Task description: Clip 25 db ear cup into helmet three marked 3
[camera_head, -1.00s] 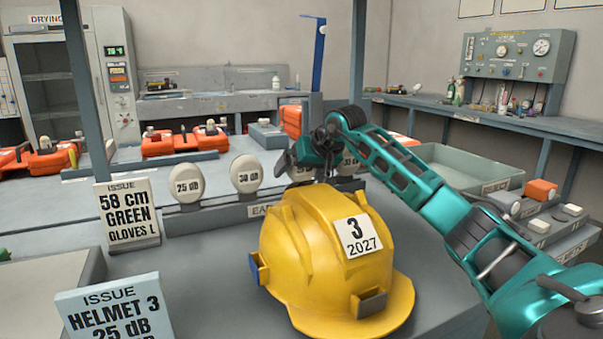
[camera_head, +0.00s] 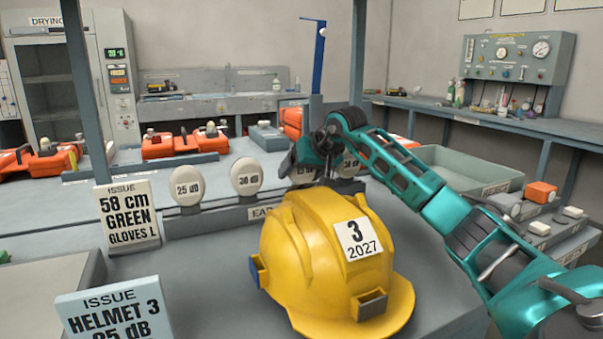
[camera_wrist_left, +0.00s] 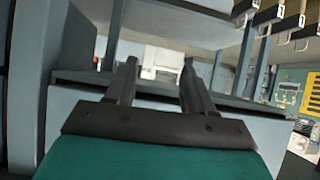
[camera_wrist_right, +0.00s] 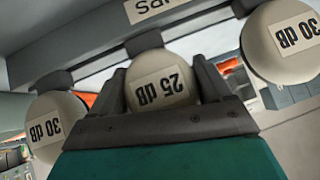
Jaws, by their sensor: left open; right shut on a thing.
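The yellow helmet (camera_head: 315,240) marked 3 and 2027 sits on the near bench, with a blue part (camera_head: 254,270) at its left side and a grey block (camera_head: 370,304) low on the near side. My right gripper (camera_head: 318,152) is at the ear cup row behind the helmet. In the right wrist view its fingers (camera_wrist_right: 160,75) are shut on a cream ear cup (camera_wrist_right: 163,85) labelled 25 dB; the helmet and arm partly hide this area in the head view. My left gripper (camera_wrist_left: 155,80) is open and empty in its wrist view, and is out of the head view.
Other ear cups stand in the row, including a 25 dB (camera_head: 187,186) and a 30 dB (camera_head: 247,177). Two 30 dB cups (camera_wrist_right: 55,120) (camera_wrist_right: 283,40) flank the held one closely. Issue cards (camera_head: 128,215) (camera_head: 115,305) stand at the left. A grey tray (camera_head: 470,168) lies right.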

